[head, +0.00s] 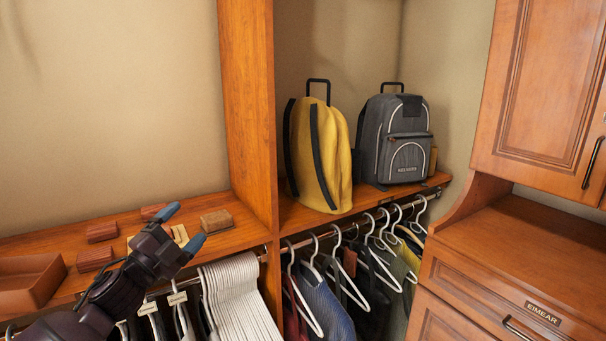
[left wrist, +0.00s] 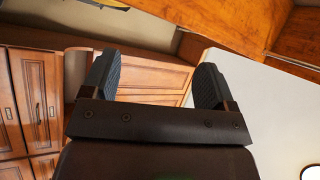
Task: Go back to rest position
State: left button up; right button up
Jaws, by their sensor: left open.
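My left gripper (head: 187,228) reaches in from the lower left in the head view, over the left wooden shelf. Its two blue-tipped fingers are apart and nothing shows between them. In the left wrist view the gripper (left wrist: 155,82) is also open and empty, with cabinet fronts and a pale surface beyond it. My right gripper is in neither view.
Small brown boxes (head: 102,232) and an open brown tray (head: 30,283) sit on the left shelf near my arm. A yellow backpack (head: 335,155) and a grey backpack (head: 405,145) stand on the middle shelf. Clothes on hangers (head: 325,300) hang below. Wooden cabinets (head: 540,90) stand right.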

pick_arm(q)
jog(key=s+a+f+n+g+y, duration=0.1)
jog(key=s+f+n+y, duration=0.35)
jog(key=f+n, duration=0.4)
jog(key=s+a+f+n+g+y, duration=0.2)
jog(key=s+f+n+y, duration=0.3)
jog(key=f, duration=0.7)
jog(key=s+f+n+g, duration=0.2)
jog(key=s+f, duration=0.6)
jog(key=s, duration=0.3)
jog(key=s+f+n+g+y, duration=0.1)
jog(key=s+f+n+g, duration=0.1)
jog(key=s+f, duration=0.6)
jog(key=shift+s+a+f+n, duration=0.35)
jog(key=shift+s+n, duration=0.3)
jog(key=shift+s, duration=0.75)
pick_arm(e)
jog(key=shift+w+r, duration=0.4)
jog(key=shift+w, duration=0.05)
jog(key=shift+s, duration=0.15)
